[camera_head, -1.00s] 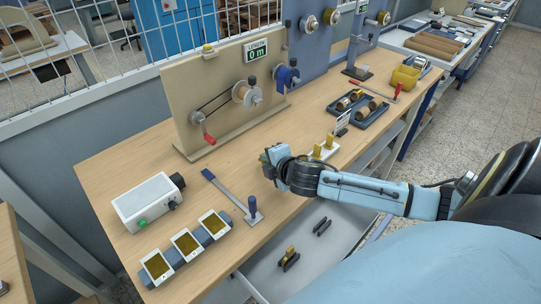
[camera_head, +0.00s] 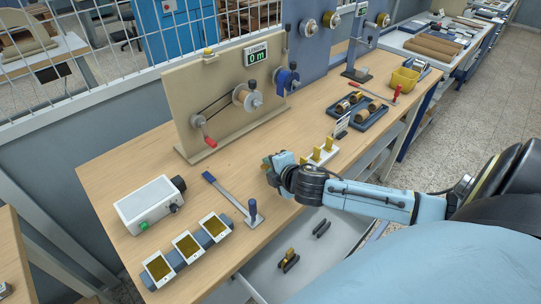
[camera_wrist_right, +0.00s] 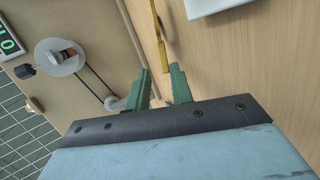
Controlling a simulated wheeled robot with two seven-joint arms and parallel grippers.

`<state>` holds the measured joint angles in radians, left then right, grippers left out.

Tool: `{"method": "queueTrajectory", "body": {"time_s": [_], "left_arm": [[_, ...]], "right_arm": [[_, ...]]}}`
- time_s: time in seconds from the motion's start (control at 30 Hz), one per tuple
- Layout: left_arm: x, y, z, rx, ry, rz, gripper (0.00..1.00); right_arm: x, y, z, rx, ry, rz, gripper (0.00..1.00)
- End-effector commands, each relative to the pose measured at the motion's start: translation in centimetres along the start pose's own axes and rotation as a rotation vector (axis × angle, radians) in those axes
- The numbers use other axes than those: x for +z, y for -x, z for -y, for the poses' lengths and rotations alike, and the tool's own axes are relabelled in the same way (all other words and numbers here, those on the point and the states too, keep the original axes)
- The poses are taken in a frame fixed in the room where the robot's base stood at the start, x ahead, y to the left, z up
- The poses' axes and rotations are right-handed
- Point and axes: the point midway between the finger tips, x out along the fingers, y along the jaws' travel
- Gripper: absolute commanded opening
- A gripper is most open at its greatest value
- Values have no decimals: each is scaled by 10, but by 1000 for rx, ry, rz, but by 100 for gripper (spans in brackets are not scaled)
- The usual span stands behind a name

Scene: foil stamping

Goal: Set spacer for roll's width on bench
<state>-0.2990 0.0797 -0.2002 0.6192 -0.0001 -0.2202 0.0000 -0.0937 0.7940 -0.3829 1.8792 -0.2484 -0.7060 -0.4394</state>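My right gripper (camera_head: 268,164) is low over the bench, left of the white spacer rack (camera_head: 325,153). Yellow upright spacers (camera_head: 317,154) stand on that rack. In the right wrist view its green fingers (camera_wrist_right: 159,82) are a little apart. A corner of a white object (camera_wrist_right: 210,4), probably the rack, is at the top right. My left gripper is not in view.
The winder board (camera_head: 205,100) with crank and reel stands behind. A lever tool (camera_head: 232,196), a white box (camera_head: 147,204) and several gold-faced plates (camera_head: 187,246) lie to the left. Dark trays (camera_head: 372,117) with rolls are to the right. An open drawer (camera_head: 335,238) is in front.

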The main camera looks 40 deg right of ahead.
Motion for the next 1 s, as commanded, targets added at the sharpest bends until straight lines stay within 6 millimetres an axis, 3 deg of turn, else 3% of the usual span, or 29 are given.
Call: {"method": "queueTrajectory", "body": {"time_s": [0.03, 0.43, 0.87, 1.0], "left_arm": [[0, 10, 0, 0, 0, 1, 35], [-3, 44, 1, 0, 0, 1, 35], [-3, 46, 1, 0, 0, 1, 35], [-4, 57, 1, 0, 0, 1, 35]], "right_arm": [[0, 10, -3, -3, -1, 0, 22], [0, 55, -2, -1, -2, -1, 22], [0, 60, -1, 1, -1, -1, 22], [0, 67, -8, 0, -1, -1, 22]]}}
